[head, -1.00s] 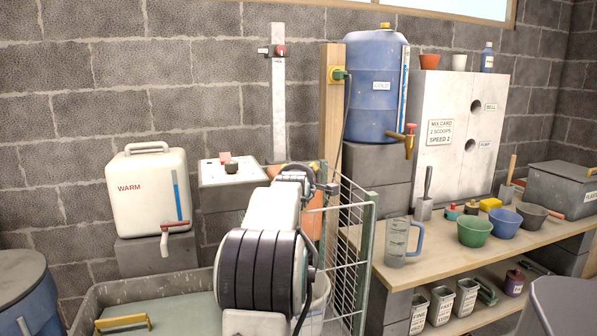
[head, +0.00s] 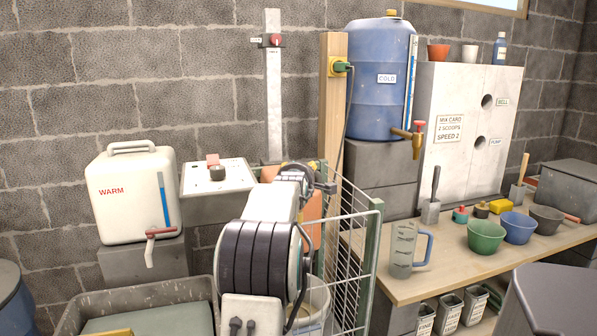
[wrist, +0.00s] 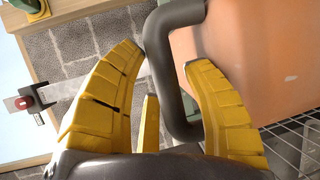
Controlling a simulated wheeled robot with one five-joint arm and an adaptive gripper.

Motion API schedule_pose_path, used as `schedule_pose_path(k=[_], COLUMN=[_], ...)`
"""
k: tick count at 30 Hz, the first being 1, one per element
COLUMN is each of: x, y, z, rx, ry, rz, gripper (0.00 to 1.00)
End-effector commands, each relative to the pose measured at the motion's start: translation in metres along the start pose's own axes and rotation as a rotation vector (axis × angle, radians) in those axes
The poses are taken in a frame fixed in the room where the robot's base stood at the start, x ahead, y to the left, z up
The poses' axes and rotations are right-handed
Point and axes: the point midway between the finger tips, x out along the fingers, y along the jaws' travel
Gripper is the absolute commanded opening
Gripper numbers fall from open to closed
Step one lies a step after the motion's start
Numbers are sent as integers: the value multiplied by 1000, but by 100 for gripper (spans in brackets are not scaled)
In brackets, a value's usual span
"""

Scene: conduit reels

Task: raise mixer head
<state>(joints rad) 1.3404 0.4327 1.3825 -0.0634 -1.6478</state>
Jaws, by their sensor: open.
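The mixer head is an orange housing (head: 311,222), mostly hidden behind my arm in the head view. It fills the upper right of the wrist view (wrist: 250,60). Its dark bent handle bar (wrist: 166,75) runs between the yellow fingers of my gripper (wrist: 163,62). The gripper is open, with one finger on each side of the bar; I cannot tell whether either touches it. In the head view my arm hides most of the gripper. A pale upright post (head: 273,100) with a red-knobbed clamp (head: 270,41) rises behind the head.
A wire guard (head: 350,255) stands right of my arm, with a pale bucket (head: 319,300) partly behind the arm. A control box (head: 217,176) is on the left, beside the WARM container (head: 136,200). A workbench (head: 405,282) with a jug and bowls is on the right.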

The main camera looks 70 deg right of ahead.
Motion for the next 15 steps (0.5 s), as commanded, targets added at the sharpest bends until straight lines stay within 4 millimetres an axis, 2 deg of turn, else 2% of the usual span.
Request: schedule_pose_path(k=[8,15], x=[0,0], y=[0,0], z=[0,0], rx=[0,0], ry=[-1,-1], rz=[0,0], gripper=[46,25])
